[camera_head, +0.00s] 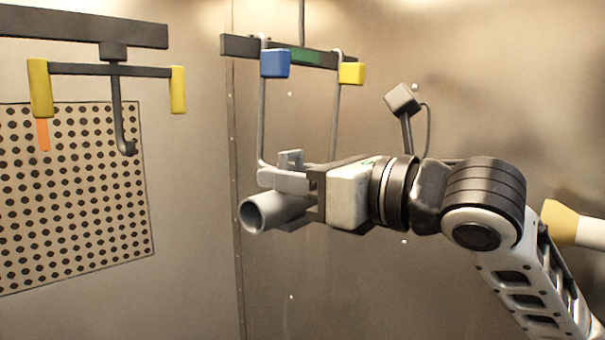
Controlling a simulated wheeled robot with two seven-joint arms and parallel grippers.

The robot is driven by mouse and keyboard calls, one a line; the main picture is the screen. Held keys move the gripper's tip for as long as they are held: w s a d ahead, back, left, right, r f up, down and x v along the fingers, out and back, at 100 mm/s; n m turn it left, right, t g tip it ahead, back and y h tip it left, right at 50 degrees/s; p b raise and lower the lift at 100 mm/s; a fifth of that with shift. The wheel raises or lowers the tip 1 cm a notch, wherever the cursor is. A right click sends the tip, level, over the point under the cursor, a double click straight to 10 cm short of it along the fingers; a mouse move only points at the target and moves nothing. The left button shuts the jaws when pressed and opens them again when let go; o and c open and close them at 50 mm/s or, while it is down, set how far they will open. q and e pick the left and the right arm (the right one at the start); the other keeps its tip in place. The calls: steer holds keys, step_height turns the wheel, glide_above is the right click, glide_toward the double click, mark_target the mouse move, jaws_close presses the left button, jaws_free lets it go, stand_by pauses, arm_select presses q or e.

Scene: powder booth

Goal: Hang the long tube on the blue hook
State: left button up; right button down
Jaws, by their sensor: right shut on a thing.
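A grey tube (274,211) is held in my right gripper (296,186), which is shut on it. Its open round end points left and toward me; much of the rest is hidden by the gripper, so I cannot tell its full length. The blue hook (275,64) has a blue block at the top, on a dark crossbar, and a thin grey rod running down. The rod's lower end is just above and behind the gripper fingers; I cannot tell whether they touch. My left gripper is not in view.
A yellow-blocked hook (352,73) hangs right of the blue one. A left rack (110,70) carries yellow blocks and a dark hook before a perforated panel (70,200). A grey box on a stem (403,99) and a yellow-tipped white cylinder (562,222) are at right.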

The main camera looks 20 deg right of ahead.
mark_target(269, 165)
steer(key=shift+r, duration=0.1)
steer(key=shift+w+d+x, duration=0.15)
steer(key=shift+d+x, duration=0.05)
steer(key=shift+x, duration=0.9)
steer(key=shift+w+d+x, duration=0.1)
steer(key=shift+d+x, duration=0.1)
steer(key=shift+x, duration=0.95)
steer(key=shift+f, duration=0.6)
steer(key=c, duration=0.9)
jaws_free()
steer(key=shift+f, duration=0.1)
